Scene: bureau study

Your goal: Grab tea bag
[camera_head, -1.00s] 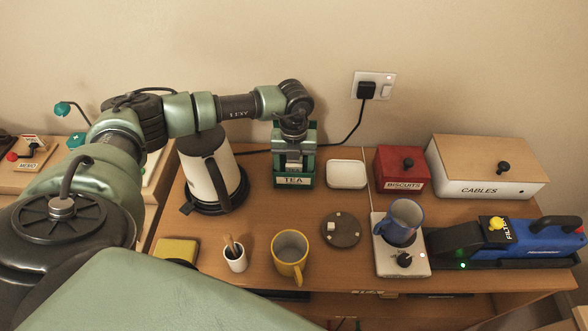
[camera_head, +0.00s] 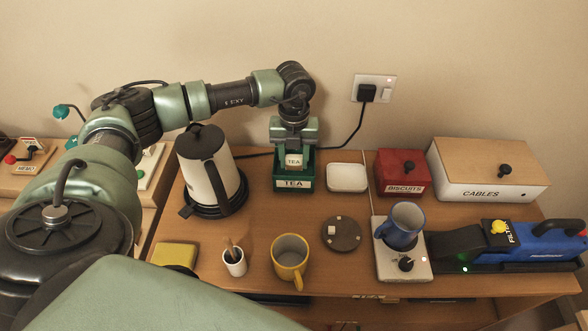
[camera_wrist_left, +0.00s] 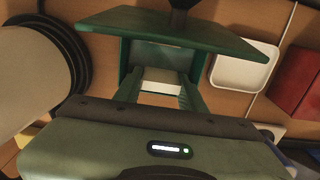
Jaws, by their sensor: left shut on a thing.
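The tea bag (camera_head: 294,161), a small pale packet with a TEA label, is between the fingers of my left gripper (camera_head: 294,148), which is shut on it. The bag is just above the green tea box (camera_head: 293,184), whose front label also reads TEA. I cannot tell whether its lower edge is clear of the box. In the left wrist view, the pale bag (camera_wrist_left: 160,88) shows between the fingers, over the box. A dark green panel (camera_wrist_left: 175,32) with a dark knob, seemingly the raised lid, stands beyond it. My right gripper is not in view.
A white kettle (camera_head: 208,170) stands left of the box and a white dish (camera_head: 347,178) right of it. A red biscuits box (camera_head: 402,172) is farther right. A yellow mug (camera_head: 290,262), a small white cup (camera_head: 235,262) and a round dark coaster (camera_head: 341,234) are in front.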

